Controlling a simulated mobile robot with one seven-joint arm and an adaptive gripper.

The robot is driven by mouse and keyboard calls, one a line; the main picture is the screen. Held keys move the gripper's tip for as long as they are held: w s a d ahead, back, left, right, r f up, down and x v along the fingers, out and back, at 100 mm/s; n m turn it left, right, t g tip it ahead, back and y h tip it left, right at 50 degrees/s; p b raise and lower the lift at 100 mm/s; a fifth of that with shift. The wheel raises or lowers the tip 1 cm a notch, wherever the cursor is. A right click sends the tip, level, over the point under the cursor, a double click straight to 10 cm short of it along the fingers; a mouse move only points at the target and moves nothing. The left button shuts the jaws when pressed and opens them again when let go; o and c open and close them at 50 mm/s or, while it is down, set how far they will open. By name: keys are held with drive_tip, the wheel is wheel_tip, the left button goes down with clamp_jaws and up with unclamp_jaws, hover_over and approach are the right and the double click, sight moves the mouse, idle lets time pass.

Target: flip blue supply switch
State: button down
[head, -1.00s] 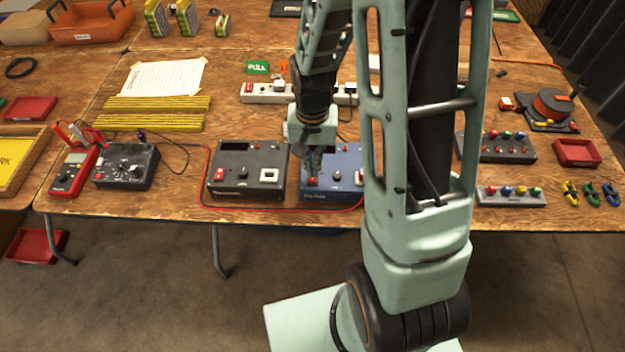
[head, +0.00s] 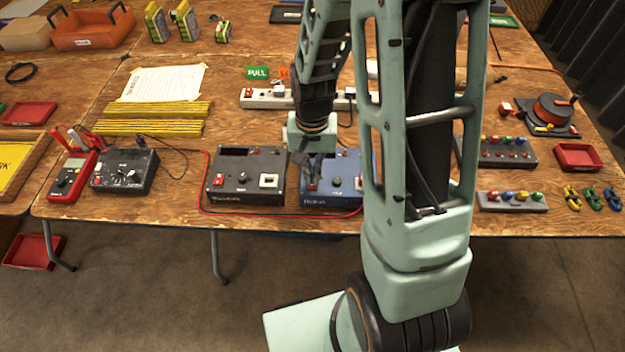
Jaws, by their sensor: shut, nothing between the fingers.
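The blue supply (head: 343,192) is a blue box with a dark round knob near its middle, on the front part of the wooden table. A red switch (head: 312,183) sits at the left of its top face. My gripper (head: 314,176) is shut and empty, pointing down over the left part of the blue supply, at or just above the red switch. I cannot tell whether the fingertips touch it. The right side of the blue supply is partly hidden behind my arm. The switch's position is too small to read.
A black supply (head: 247,178) stands close to the left of the blue one. A red cable (head: 225,213) runs along the front edge. A white power strip (head: 262,98) lies behind. A multimeter (head: 70,177) and a dark meter box (head: 124,170) are further left.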

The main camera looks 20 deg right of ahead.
drive_tip(key=shift+f+b, duration=0.95)
drive_tip(key=shift+f, duration=0.2)
idle(0.9)
drive_tip(key=shift+r, duration=0.15)
drive_tip(key=shift+r+p, duration=2.7)
drive_tip(key=shift+r, duration=0.75)
